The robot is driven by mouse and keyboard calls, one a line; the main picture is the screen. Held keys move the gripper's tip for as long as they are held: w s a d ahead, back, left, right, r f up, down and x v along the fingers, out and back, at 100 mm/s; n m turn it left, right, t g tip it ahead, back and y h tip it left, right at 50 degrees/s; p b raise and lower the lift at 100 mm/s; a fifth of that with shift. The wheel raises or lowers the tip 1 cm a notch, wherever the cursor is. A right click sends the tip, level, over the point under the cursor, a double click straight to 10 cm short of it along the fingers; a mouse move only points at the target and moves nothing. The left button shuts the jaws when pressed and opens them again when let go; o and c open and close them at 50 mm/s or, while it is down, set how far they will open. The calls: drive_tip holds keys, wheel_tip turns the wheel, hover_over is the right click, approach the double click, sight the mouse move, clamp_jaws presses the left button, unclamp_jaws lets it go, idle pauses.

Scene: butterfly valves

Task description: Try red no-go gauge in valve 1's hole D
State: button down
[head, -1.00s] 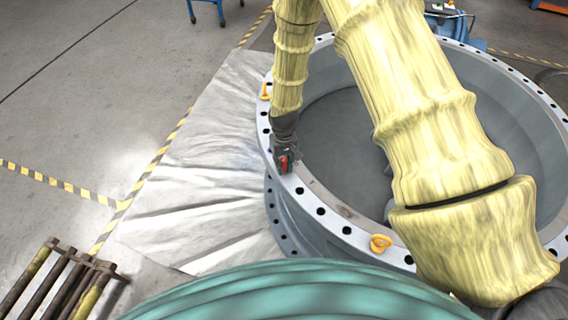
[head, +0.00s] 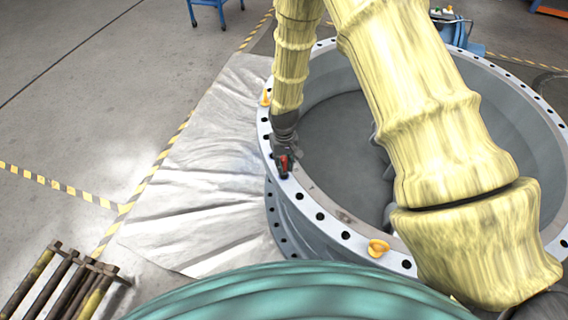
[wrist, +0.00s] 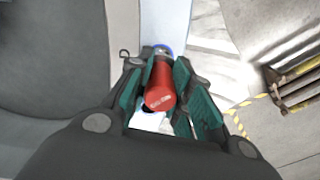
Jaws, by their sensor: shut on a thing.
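The red no-go gauge (wrist: 161,88) is between the fingers of my gripper (wrist: 158,85) in the wrist view, with a blue part at its far end. In the head view my gripper (head: 284,166) is over the flange of the valve (head: 312,189), on its left side, and a bit of the red gauge (head: 284,163) shows. My gripper is shut on the gauge. The flange has a ring of dark holes. A dark hole is partly visible by the gauge in the wrist view. Whether the gauge's tip is in a hole cannot be told. No hole letters are readable.
A silvery sheet (head: 205,180) covers the floor left of the valve. A rack of bars (head: 65,283) stands lower left. A blue cart (head: 215,8) is at the back.

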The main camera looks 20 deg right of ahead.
sight(284, 158)
drive_tip(key=shift+r+p, duration=0.8)
drive_tip(key=shift+r, duration=0.65)
drive_tip(key=shift+s, duration=0.1)
